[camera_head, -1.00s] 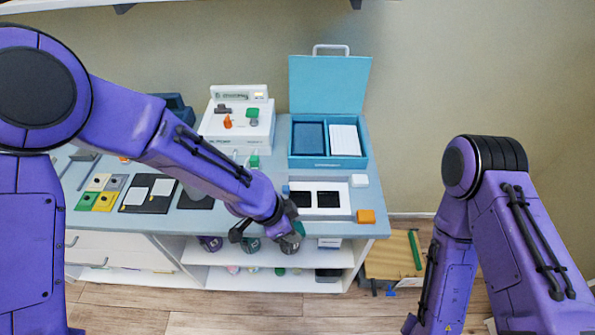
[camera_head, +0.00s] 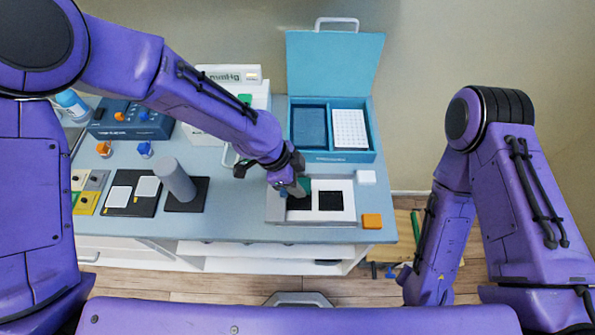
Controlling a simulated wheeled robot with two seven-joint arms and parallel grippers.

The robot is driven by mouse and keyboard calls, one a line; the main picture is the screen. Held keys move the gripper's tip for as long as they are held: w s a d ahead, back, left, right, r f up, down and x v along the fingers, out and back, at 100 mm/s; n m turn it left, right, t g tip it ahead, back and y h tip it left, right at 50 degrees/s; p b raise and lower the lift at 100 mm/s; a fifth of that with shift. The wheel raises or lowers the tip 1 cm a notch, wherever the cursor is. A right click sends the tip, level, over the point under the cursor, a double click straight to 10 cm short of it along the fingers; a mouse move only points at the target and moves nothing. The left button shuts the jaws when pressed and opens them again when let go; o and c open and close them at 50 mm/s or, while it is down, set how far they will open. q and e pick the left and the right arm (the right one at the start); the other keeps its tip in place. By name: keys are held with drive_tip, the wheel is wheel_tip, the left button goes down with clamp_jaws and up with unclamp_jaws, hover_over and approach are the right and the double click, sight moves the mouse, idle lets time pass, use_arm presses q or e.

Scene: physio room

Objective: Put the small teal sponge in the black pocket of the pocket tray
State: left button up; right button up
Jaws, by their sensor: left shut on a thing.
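The pocket tray (camera_head: 357,210) lies on the counter near its front right, a pale tray with two dark square pockets. The right pocket (camera_head: 336,202) looks black and empty. The left pocket (camera_head: 299,203) also looks dark and is partly covered by my left gripper (camera_head: 294,187). My left gripper points down over the left part of the tray, shut on the small teal sponge (camera_head: 304,186). Only a bit of the sponge shows beside the fingers. I cannot tell whether it touches the tray. My right arm hangs at the right, its gripper out of view.
A teal open-lidded case (camera_head: 331,157) stands behind the tray. A grey cylinder (camera_head: 175,180) stands on a dark plate to the left. The counter front is mostly clear.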

use_arm(q)
drive_tip(key=shift+s+f+b, duration=0.3)
drive_tip(key=shift+f+b, duration=0.4)
drive_tip(key=shift+f, duration=0.05)
wheel_tip(320, 180, down, 3)
drive_tip(key=b, duration=0.3)
drive_tip(key=shift+w+a+f, duration=0.1)
drive_tip(key=shift+w+a, duration=0.05)
drive_tip(key=shift+f+b, duration=0.4)
drive_tip(key=shift+f, duration=0.3)
drive_tip(key=shift+p, duration=0.4)
drive_tip(key=shift+f, duration=0.1)
idle(0.3)
